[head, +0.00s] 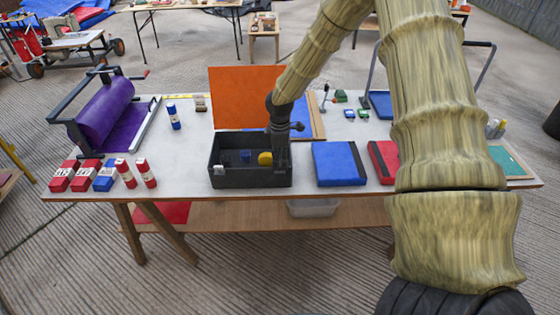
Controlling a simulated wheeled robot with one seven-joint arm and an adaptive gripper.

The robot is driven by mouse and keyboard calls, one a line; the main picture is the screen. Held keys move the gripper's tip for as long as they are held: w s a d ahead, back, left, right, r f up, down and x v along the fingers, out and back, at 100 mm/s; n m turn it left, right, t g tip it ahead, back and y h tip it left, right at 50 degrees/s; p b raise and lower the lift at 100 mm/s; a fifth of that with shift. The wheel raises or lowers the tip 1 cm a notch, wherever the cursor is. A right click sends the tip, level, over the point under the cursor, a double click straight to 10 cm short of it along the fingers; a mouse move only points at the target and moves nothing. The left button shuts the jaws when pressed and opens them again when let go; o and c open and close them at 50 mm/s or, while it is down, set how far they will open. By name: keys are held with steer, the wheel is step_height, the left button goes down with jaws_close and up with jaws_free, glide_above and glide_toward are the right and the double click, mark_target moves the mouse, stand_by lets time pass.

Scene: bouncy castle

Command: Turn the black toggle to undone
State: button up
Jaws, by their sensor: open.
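My gripper (282,158) points down over the right end of a black open-topped box (230,178) on the white worktable. Its jaws are open, but its fingertips are small and dark against the box, and I cannot see anything between them. I cannot tell whether it touches the box. Inside the box I see a yellow round piece (265,158) just left of my gripper and a small blue piece (245,156). I cannot pick out the black toggle for certain.
The worktable (330,200) holds a purple roll on a frame (103,110), red and blue rolls (104,178) at the front left, an orange panel (235,95) behind the box, and blue (338,163) and red (383,162) pads to the right. My arm hides part of the right side.

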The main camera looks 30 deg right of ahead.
steer(key=shift+f+p, duration=0.3)
steer(key=shift+f, duration=1)
steer(key=c, duration=1)
